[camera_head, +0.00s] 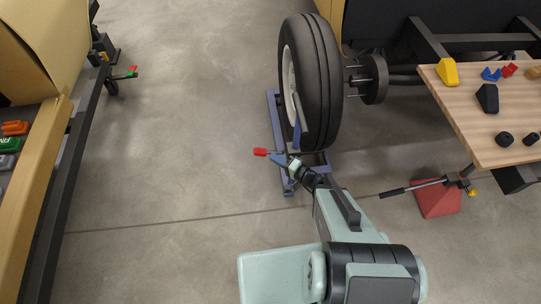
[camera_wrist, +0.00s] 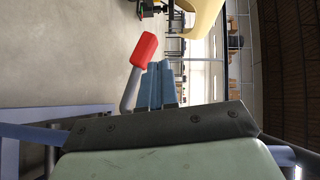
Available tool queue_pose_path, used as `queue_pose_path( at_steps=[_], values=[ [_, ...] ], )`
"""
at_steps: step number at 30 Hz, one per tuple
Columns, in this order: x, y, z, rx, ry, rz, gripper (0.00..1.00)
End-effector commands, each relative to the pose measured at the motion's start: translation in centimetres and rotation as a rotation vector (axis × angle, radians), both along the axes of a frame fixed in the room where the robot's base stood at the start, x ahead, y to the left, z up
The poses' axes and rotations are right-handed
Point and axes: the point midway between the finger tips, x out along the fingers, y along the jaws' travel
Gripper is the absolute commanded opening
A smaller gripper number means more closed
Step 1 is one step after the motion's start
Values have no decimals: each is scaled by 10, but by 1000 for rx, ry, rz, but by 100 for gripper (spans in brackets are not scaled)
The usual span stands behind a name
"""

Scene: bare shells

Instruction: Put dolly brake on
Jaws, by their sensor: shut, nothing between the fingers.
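A blue wheel dolly (camera_head: 273,112) stands on the floor around the foot of a large black tyre (camera_head: 313,75). A brake lever with a red tip (camera_head: 260,152) sticks out at the dolly's near left side. In the wrist view its red grip (camera_wrist: 144,49) stands on a grey bent rod (camera_wrist: 131,88), just left of my fingers. My gripper (camera_head: 274,157) is shut and empty, its blue fingers together, close beside the lever. In the wrist view the fingers (camera_wrist: 160,84) point away from the dark palm bar. Whether they touch the lever I cannot tell.
A wooden table (camera_head: 470,115) with small blocks stands at the right. A red stand (camera_head: 437,199) with a dark handle is below it. A cart edge (camera_head: 62,190) and a red-and-green lever (camera_head: 131,72) are at the left. The floor between is clear.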

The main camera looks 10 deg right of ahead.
Motion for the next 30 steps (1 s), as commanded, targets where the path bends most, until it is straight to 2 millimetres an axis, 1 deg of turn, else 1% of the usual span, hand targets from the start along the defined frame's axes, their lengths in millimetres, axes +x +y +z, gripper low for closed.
queue_pose_path(
  at_steps=[1, 9, 18, 24, 30],
  values=[
    [-5, -5, 2, 0, 1, -3, 0],
    [-27, -26, 5, 0, 1, -2, 0],
    [-49, -48, 9, -1, 1, -3, 0],
    [-59, -58, 10, -2, 0, -2, 0],
    [-64, -63, 11, 0, 0, -1, 0]
  ],
)
